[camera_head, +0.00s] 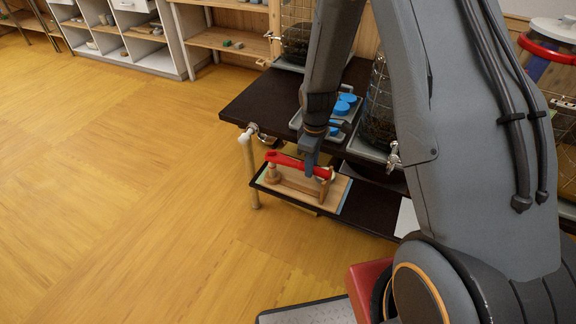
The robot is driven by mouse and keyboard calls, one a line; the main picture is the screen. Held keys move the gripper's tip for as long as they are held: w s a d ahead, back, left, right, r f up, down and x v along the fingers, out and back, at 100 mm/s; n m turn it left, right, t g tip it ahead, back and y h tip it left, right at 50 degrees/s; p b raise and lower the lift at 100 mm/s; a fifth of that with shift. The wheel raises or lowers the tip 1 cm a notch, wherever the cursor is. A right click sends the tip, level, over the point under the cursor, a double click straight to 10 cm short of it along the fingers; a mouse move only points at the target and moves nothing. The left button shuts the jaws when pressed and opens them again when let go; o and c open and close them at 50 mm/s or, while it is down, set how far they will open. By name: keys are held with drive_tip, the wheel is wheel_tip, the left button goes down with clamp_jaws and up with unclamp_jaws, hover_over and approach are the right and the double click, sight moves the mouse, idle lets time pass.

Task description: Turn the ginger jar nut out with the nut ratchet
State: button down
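A red tool (290,162), apparently the nut ratchet, lies across a wooden stand (296,190) on a low tray at the table's near side. My gripper (311,170) points down at the right part of the red tool, at or very close to it. Its fingers are small and partly overlap the tool, so I cannot tell whether they are open or shut on it. A glass jar (378,105) with a metal tap (393,157) stands on the dark table, partly behind my arm. I cannot read which jar is the ginger jar, and no nut is clear.
The dark table (250,98) carries a grey tray with blue round pieces (343,104). Another tapped jar (296,38) stands behind. A pale pipe fitting (248,140) sits at the table's left corner. A red-ringed jar (548,50) is at right. The wooden floor at left is clear.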

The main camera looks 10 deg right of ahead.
drive_tip(key=shift+r+p, duration=0.6)
drive_tip(key=shift+r, duration=0.2)
idle(0.4)
drive_tip(key=shift+r+p, duration=1.95)
drive_tip(key=shift+r, duration=0.9)
